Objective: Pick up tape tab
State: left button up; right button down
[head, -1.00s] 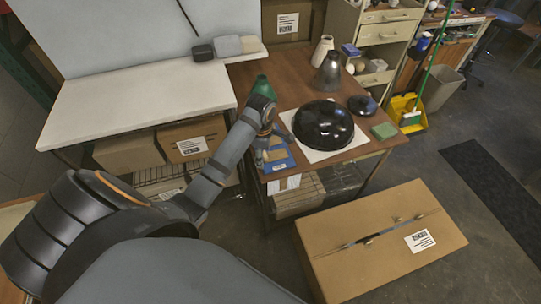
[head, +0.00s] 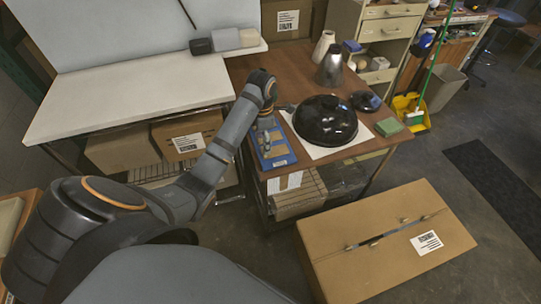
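A blue tray (head: 285,161) lies at the front left corner of the brown table. Small tan pieces (head: 277,151) lie on it, but they are too small for me to tell which is the tape tab. My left gripper (head: 266,146) points down over the left part of the tray and hides some of it. Its fingers are too small and dark to show whether they are open or shut, or whether they touch anything. My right gripper is not in view.
A glossy black dome (head: 325,120) on a white sheet (head: 313,149) stands right of the tray. A grey cone-shaped part (head: 330,67), a black disc (head: 366,101) and a green block (head: 388,126) are farther off. A cardboard box (head: 350,265) stands on the floor in front.

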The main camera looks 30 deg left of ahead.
aim_at(275, 150)
pick_arm(q)
jog(key=f+b, duration=0.1)
jog(key=f, duration=0.1)
jog(key=w+f+b, duration=0.1)
jog(key=f, duration=0.1)
jog(key=shift+d+f+b, duration=0.15)
jog(key=shift+f+b, duration=0.1)
jog(key=shift+b, duration=0.05)
jog(key=shift+f, duration=0.3)
jog(key=c, duration=0.9)
